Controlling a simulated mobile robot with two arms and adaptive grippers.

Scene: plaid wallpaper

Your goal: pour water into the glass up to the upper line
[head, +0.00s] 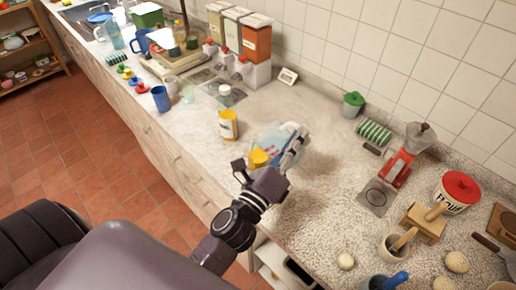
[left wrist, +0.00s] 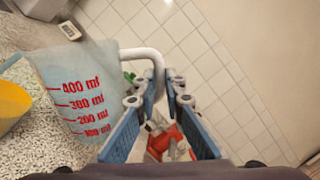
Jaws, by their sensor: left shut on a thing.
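A translucent measuring jug (left wrist: 70,80) with red marks from 100 to 400 ml fills the left of the left wrist view. In the head view, the pale jug (head: 268,136) is partly hidden behind my gripper. My left gripper (head: 294,146) is shut on the jug's white handle (left wrist: 150,55), which passes between its fingers (left wrist: 165,95). The water level in the jug cannot be made out. A pale, clear vessel (head: 188,93), perhaps the glass, stands farther back on the counter beside a blue cup. No line on it is readable. My right gripper is not in view.
A yellow-and-white tin (head: 228,125) and a yellow object (head: 258,158) are near the jug. A blue cup (head: 160,98) stands near the front edge. Counter behind the jug is fairly clear.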

